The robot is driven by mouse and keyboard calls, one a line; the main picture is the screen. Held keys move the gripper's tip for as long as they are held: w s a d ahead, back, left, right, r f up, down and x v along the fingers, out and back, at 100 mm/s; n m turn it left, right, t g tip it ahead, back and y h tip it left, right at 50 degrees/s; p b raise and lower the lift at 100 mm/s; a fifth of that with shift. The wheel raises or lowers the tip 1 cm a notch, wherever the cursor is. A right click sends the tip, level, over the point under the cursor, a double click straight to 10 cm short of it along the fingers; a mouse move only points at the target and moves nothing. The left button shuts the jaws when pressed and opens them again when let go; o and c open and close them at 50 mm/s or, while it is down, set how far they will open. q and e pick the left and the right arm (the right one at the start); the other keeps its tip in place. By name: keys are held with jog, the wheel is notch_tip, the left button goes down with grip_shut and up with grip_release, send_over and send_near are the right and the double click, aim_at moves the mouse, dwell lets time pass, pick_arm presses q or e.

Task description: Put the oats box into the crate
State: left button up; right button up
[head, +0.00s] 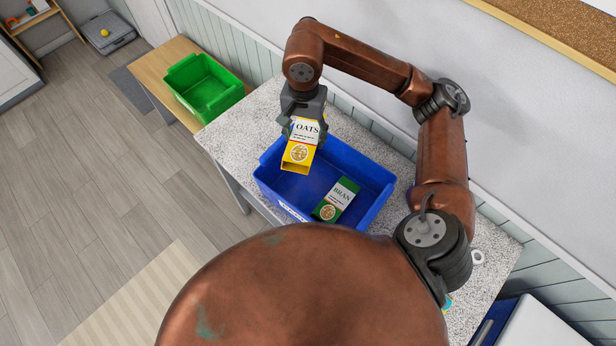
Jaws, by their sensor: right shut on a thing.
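The oats box (299,146), white and yellow with "OATS" on its front, is held by my right gripper (303,117). The gripper is shut on the box's upper end, and the box hangs tilted over the left part of the blue crate (365,172). The crate stands on the speckled counter. Whether the box touches the crate's wall or floor cannot be told from this view. A green and white bran box (337,199) lies inside the crate, towards its front. My left gripper is not in view.
A green crate (205,88) stands on a wooden table (152,68) at the back left. The grey speckled counter (240,133) is bare left of the blue crate. A wall runs behind the counter. A small white ring-shaped item (478,257) lies at the right.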

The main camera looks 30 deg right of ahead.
notch_tip(320, 180, down, 20)
jog(key=p, duration=0.3)
jog(key=shift+w+f, duration=0.15)
jog(key=shift+f, duration=0.1)
notch_tip(320, 180, down, 3)
jog(key=shift+f+p, duration=0.15)
jog(key=shift+p, duration=0.45)
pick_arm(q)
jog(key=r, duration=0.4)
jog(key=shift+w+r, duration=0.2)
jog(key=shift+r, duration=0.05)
pick_arm(e)
jog(key=shift+w+f, duration=0.1)
jog(key=shift+f, duration=0.05)
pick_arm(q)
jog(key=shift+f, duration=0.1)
pick_arm(e)
jog(key=shift+d, duration=0.1)
jog(key=o, duration=1.1)
jog(key=shift+c, duration=0.2)
